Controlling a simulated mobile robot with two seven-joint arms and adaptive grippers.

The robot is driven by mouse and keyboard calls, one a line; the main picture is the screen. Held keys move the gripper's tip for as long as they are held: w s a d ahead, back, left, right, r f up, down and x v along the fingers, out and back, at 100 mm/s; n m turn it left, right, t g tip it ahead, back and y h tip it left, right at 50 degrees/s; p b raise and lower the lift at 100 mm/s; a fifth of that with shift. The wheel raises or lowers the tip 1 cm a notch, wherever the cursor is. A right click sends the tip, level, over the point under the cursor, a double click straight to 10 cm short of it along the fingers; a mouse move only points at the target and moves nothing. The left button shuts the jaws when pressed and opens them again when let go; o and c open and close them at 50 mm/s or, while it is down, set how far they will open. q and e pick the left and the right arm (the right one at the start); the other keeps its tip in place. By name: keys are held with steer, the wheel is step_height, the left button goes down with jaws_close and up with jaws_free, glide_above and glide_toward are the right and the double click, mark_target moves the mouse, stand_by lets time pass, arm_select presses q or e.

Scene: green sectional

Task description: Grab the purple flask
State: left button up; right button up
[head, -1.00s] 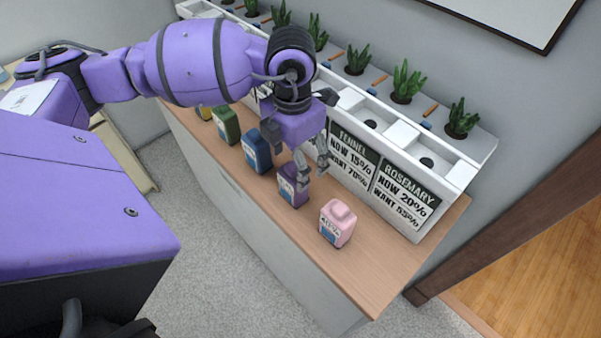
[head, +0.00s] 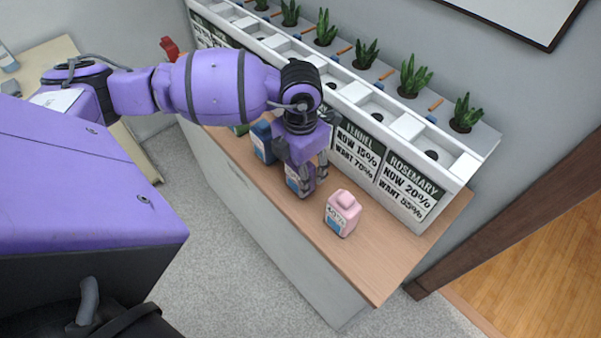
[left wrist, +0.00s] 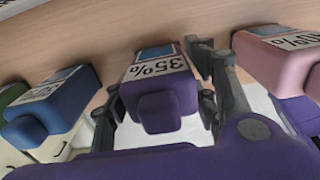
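The purple flask (head: 293,180) stands on the wooden counter, partly hidden behind my left gripper (head: 308,187) in the head view. In the left wrist view the purple flask (left wrist: 160,95) is in the middle, with its cap towards me and a "35%" label on top. My left gripper (left wrist: 160,95) is open, with one finger on each side of the flask. A narrow gap shows at the right finger; whether the left finger touches cannot be told. My right gripper is not in view.
A pink flask (head: 342,213) stands close by on the right, and a blue flask (head: 262,142) on the left. A white planter (head: 425,229) with herb signs runs along the back of the counter (head: 378,268). The counter's right end is clear.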

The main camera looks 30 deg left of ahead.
arm_select(q)
steer(key=c, duration=0.7)
steer(key=shift+r, duration=0.15)
